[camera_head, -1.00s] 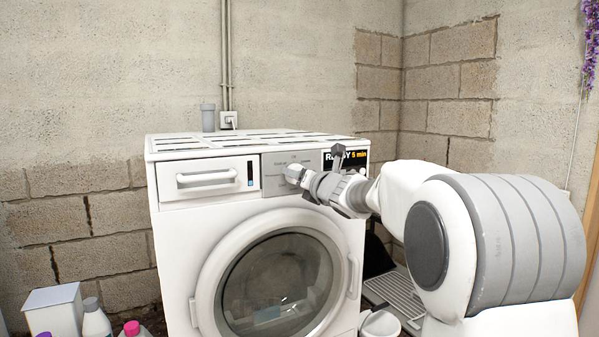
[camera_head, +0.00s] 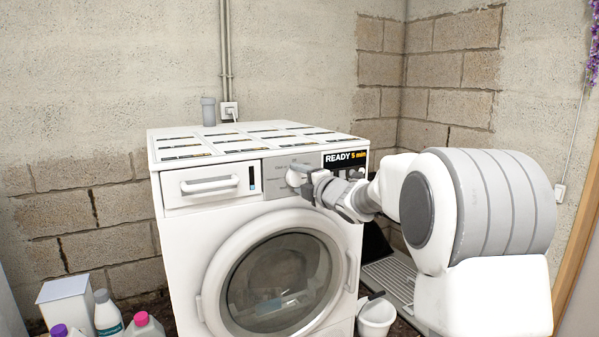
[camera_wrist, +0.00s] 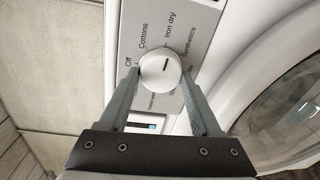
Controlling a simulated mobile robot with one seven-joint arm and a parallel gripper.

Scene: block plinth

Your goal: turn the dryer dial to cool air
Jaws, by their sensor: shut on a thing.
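The white round dial (camera_wrist: 160,72) sits on the dryer's grey control panel (camera_wrist: 190,22). Its short dark mark points roughly upward in the wrist view, toward the Iron dry side. Off, Cottons, Iron dry and Synthetics are readable around it; other labels are partly hidden, and I see no readable cool air label. My gripper (camera_wrist: 159,80) is shut on the dial, one finger on each side. In the head view my gripper (camera_head: 309,186) reaches the dial (camera_head: 295,175) from the right. The white dryer (camera_head: 182,250) stands against the wall.
The display (camera_head: 345,159) reads READY 5 min, right of the dial. A drawer handle (camera_head: 209,185) is to its left, and the round door (camera_head: 280,283) is below. Bottles (camera_head: 108,315) and a white box (camera_head: 66,302) stand at lower left. A white bucket (camera_head: 376,318) stands at lower right.

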